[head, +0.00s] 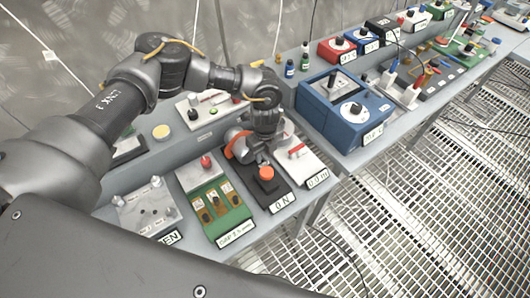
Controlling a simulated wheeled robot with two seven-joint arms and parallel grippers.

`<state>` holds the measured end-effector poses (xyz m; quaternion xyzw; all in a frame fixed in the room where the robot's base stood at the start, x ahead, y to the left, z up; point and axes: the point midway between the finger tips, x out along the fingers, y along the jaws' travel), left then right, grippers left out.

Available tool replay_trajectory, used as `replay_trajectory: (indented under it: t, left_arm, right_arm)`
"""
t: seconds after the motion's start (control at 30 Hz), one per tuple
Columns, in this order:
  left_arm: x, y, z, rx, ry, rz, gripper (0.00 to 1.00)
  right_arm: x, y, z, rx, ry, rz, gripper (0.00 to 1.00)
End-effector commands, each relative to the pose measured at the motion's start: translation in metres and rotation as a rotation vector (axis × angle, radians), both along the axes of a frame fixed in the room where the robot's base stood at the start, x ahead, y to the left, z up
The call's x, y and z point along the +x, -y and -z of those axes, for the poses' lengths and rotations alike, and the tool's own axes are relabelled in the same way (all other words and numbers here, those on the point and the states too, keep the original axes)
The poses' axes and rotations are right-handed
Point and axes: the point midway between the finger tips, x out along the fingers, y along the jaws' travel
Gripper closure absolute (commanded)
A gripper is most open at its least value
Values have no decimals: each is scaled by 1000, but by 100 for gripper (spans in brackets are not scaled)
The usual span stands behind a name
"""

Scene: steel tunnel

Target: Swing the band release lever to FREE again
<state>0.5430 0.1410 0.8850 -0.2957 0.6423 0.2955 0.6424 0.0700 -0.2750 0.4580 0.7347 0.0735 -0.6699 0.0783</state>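My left gripper (260,158) points down over the far part of a dark panel (270,194) labelled "0 N". That panel carries an orange-red knob or button (266,173), just in front of the fingertips. An orange curved piece (238,145) shows at the gripper's left side; I cannot tell whether it is a band, a lever or part of the gripper. The gripper hides the panel's far part, and the finger gap is too small to read. I cannot make out a lever marked FREE. My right gripper is out of view.
A white panel with a red handle (298,151), labelled "0.0 ml", stands close on the right. A green board (220,213) and a metal plate (147,207) lie to the left. A large blue box (342,110) stands further right. Bench space is tight; grating floor lies in front.

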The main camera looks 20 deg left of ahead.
Motion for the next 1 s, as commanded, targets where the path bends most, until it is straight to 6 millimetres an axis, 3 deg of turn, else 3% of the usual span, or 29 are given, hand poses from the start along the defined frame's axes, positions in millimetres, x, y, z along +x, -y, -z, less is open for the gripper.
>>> replay_trajectory:
  t: [0.27, 0.7, 1.0]
  left_arm:
    - [1, 0, -10, -1, 1, 0, 64]
    - [1, 0, -89, -2, 2, 0, 64]
    - [0, 0, -108, 1, -1, 0, 64]
  right_arm:
    - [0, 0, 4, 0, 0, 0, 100]
    - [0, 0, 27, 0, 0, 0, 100]
    - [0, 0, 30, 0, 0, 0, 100]
